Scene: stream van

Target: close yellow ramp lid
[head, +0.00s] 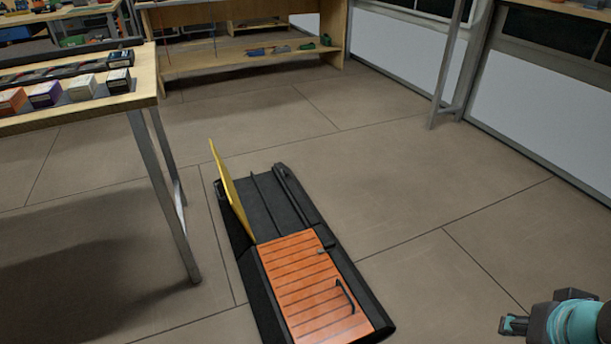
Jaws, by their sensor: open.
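The yellow lid (231,190) stands raised, nearly upright, along the left edge of a long black ramp unit (264,206) on the floor. I see it almost edge-on. The far part of the unit beside the lid is uncovered and shows a dark recess. An orange slatted panel (303,284) lies flat over the near part, with a black handle and a small latch on it. My gripper (511,325) shows at the bottom right, partly cut off by the frame. It is open and empty, well to the right of the ramp and apart from the lid.
A workbench (140,95) with small boxes stands at the left, its metal leg (165,195) left of the ramp. A wooden shelf (240,62) is at the back. A metal post and wall are at the right. The floor right of the ramp is clear.

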